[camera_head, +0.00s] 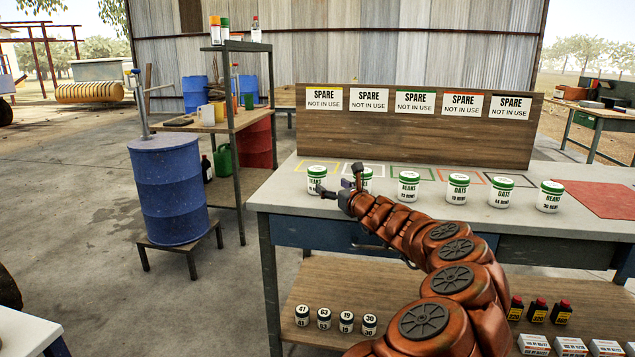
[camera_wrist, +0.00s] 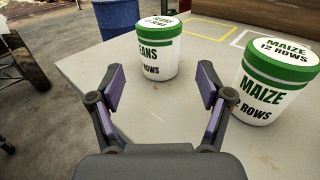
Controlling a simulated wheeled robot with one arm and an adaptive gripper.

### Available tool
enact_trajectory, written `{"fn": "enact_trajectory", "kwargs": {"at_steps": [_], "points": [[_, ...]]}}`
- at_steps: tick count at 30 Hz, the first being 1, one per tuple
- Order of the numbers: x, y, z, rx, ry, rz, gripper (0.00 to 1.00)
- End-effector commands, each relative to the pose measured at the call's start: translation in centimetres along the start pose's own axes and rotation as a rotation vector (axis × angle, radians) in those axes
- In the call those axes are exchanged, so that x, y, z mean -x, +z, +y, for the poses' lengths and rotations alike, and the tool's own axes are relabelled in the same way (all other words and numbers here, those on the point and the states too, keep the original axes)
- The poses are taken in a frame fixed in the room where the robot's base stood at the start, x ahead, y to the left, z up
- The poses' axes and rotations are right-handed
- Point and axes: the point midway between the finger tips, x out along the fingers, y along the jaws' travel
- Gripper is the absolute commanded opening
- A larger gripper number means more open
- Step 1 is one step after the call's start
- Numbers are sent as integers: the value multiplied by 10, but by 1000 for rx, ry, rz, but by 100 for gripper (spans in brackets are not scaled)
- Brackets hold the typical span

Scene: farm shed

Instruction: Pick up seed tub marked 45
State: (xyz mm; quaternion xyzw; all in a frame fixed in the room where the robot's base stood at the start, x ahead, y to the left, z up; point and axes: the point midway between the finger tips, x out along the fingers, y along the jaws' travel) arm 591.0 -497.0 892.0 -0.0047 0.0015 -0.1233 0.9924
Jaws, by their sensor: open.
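Several white seed tubs with green lids stand in a row on the bench. The leftmost is a BEANS tub (camera_head: 317,177), upright; its row number is too small to read surely. It also shows in the wrist view (camera_wrist: 157,62), ahead of and between my fingers, apart from them. My gripper (camera_head: 338,181) is open and empty, low over the bench; its fingers also show in the wrist view (camera_wrist: 160,84). The MAIZE tub (camera_wrist: 268,88), marked 12, stands to the right, partly hidden by my gripper in the head view. Another BEANS tub (camera_head: 408,187) is further right.
Two OATS tubs (camera_head: 457,190) (camera_head: 500,192) and a BEANS tub (camera_head: 549,197) continue the row. Coloured outlines and a board of SPARE signs (camera_head: 414,102) lie behind. A red mat (camera_head: 596,200) is at right. Small numbered jars (camera_head: 324,318) stand on the lower shelf.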

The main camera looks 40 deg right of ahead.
Motion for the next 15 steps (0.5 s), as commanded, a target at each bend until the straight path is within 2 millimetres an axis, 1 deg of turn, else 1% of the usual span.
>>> {"fn": "enact_trajectory", "kwargs": {"at_steps": [6,15], "points": [[-22,0,1,5,2,-2,78],[-50,0,0,7,0,1,78]]}}
